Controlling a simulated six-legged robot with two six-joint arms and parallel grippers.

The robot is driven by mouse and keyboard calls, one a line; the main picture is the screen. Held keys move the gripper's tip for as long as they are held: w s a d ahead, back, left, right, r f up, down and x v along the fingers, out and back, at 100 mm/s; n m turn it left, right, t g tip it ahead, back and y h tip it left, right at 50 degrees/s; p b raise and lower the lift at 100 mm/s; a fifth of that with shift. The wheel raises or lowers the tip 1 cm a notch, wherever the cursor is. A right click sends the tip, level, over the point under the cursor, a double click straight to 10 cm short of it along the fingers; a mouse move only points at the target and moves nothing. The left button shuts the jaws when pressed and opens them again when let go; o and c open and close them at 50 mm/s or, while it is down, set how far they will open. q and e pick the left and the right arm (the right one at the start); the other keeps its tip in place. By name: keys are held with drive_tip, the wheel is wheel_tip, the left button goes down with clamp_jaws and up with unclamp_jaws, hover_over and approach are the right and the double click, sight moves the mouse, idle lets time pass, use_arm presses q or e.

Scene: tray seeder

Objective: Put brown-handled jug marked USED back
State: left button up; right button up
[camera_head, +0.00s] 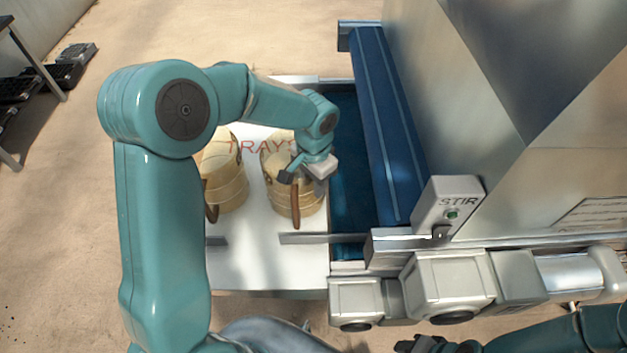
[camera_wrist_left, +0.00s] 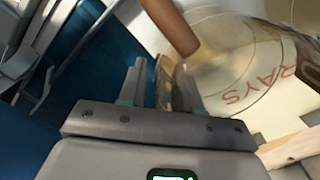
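Two pale yellow jugs with brown handles stand on a white tray surface in the head view: the left jug (camera_head: 226,178) and the right jug (camera_head: 281,158). I cannot read USED on either there. In the wrist view a letter like U shows on a brownish band (camera_wrist_left: 309,72) at the right edge. My left gripper (camera_head: 304,172) is over the right jug's upper right side. Its fingers (camera_wrist_left: 160,85) are apart, with a yellowish-brown strip between them; I see no clear grip. My right gripper (camera_head: 425,345) is cut off at the bottom edge.
A blue channel and blue cover (camera_head: 375,120) lie right of the white surface (camera_head: 255,265), which bears red lettering. Low metal strips (camera_head: 320,238) edge the jugs' front.

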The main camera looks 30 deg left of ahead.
use_arm(q)
wheel_tip(320, 180, up, 12)
drive_tip(key=shift+r, duration=0.2)
idle(0.4)
idle(0.4)
